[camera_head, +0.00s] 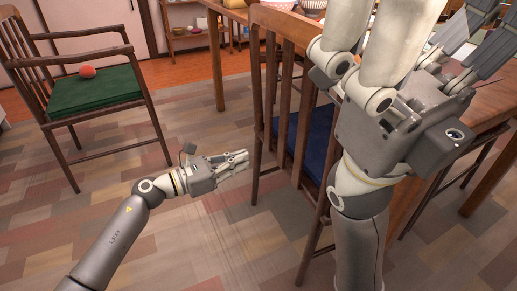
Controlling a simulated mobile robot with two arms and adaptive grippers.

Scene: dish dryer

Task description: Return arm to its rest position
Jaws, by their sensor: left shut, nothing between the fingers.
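My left gripper (232,162) is in the lower middle of the head view, low over the tiled floor. Its arm comes in from the bottom left. The fingers are together and hold nothing, and they point right, toward the wooden chair beside the table. My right gripper (390,120) is large and close to the camera at the right. Its arm rises from the bottom, and parts of the gripper run out of the top of the picture. Whether its fingers are open or shut is unclear.
A wooden chair with a blue seat (313,135) stands right of my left gripper, against the wooden table (487,104). A chair with a green seat (92,91) and a red ball (87,71) stands at upper left. The floor (200,225) between is clear.

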